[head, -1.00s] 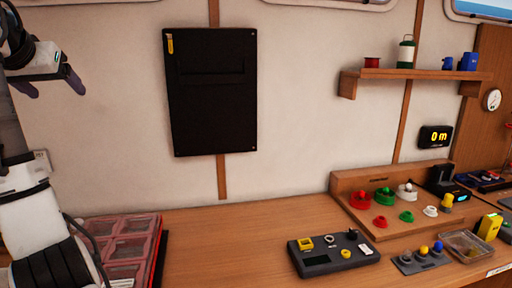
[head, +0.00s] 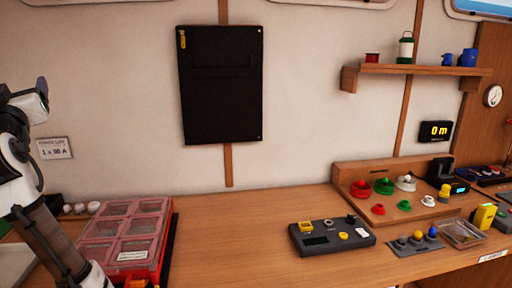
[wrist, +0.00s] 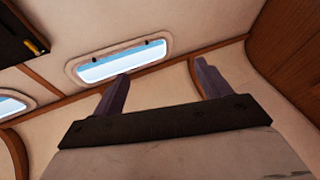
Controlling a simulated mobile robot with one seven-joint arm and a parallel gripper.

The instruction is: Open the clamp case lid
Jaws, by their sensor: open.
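A red case (head: 163,262) with a clear, pinkish, windowed lid (head: 118,232) stands on the bench at the lower left of the head view; I take it to be the clamp case. Its lid lies flat and shut, with a white label near the front. My gripper (wrist: 160,87) is open and empty in the wrist view, its two dark fingers wide apart. It points toward the upper wall and windows, away from the case. In the head view my arm is at the left edge, beside and above the case; the fingers are not clear there.
A dark control box (head: 331,234) sits on the bench right of the case, with clear wood between. A wooden rack (head: 345,180) with coloured pieces stands farther right. A black wall pouch (head: 220,85) hangs behind. A card (head: 54,148) is on the wall at left.

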